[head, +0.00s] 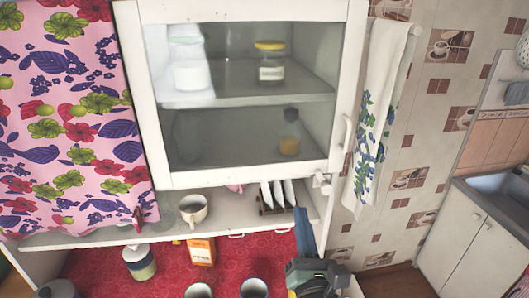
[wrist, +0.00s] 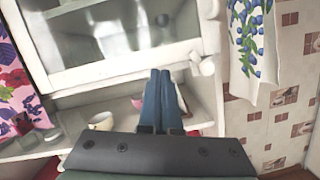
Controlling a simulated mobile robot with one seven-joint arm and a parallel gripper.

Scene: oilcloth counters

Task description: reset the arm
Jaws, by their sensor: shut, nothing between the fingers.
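My gripper (head: 302,212) is at the lower middle of the head view, in front of the open shelf under the wall cabinet. Its blue fingers point up and away from me. In the wrist view my gripper (wrist: 161,74) has its two blue fingers side by side and touching, with nothing between them. The fingertips show against the lower edge of the cabinet (wrist: 120,76). They hide part of the shelf behind them.
The glass-fronted cabinet (head: 350,60) holds jars. A cup (head: 193,209) and a rack of white cards (head: 278,195) stand on the shelf below. An orange box (head: 201,251), a jar (head: 139,262) and cups stand on the red oilcloth (head: 225,262). A towel (head: 378,110) hangs right.

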